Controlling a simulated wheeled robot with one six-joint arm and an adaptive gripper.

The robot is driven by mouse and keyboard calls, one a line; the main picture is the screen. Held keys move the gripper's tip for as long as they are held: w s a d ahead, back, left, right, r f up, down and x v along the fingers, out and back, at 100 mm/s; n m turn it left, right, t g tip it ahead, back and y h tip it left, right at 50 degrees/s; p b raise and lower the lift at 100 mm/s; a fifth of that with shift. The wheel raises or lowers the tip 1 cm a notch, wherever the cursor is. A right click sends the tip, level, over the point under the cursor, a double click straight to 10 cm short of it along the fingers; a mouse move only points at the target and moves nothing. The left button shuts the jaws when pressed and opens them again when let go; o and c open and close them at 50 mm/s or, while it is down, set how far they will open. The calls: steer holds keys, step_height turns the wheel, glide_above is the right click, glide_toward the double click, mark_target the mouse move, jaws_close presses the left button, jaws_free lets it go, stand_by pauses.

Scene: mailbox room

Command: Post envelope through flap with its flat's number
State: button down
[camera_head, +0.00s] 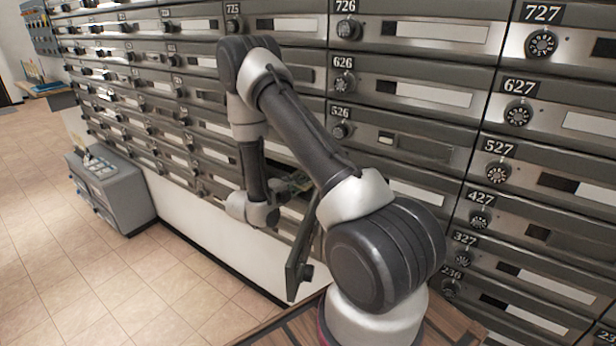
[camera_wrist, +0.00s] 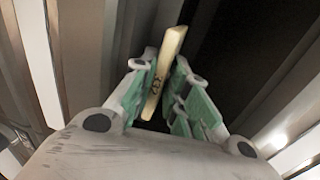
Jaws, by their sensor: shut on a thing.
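My gripper (camera_wrist: 160,78) has green finger pads and is shut on a cream envelope (camera_wrist: 170,48), seen nearly edge-on in the wrist view. Dark handwritten marks show on the envelope, but I cannot read them for certain. A dark opening (camera_wrist: 226,62) lies ahead and to the right of the envelope. In the head view my gripper (camera_head: 299,182) is at the mailbox wall, partly hidden by my arm, and the envelope is hard to make out. An open mailbox door (camera_head: 302,250) with a knob hangs out below it. Its number does not show.
Rows of grey numbered mailboxes fill the wall, among them 526 (camera_head: 400,143), 626 (camera_head: 420,90) and 527 (camera_head: 560,190). A grey cabinet (camera_head: 115,195) stands on the tiled floor at left. The floor (camera_head: 140,285) in front is clear.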

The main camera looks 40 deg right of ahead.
steer(key=shift+r, duration=0.2)
stand_by(0.5)
steer(key=shift+s+a, duration=0.1)
steer(key=shift+a, duration=0.2)
steer(key=f+v, duration=0.3)
steer(key=v, duration=1.5)
steer(key=shift+a+f, duration=0.15)
steer(key=shift+a, duration=0.15)
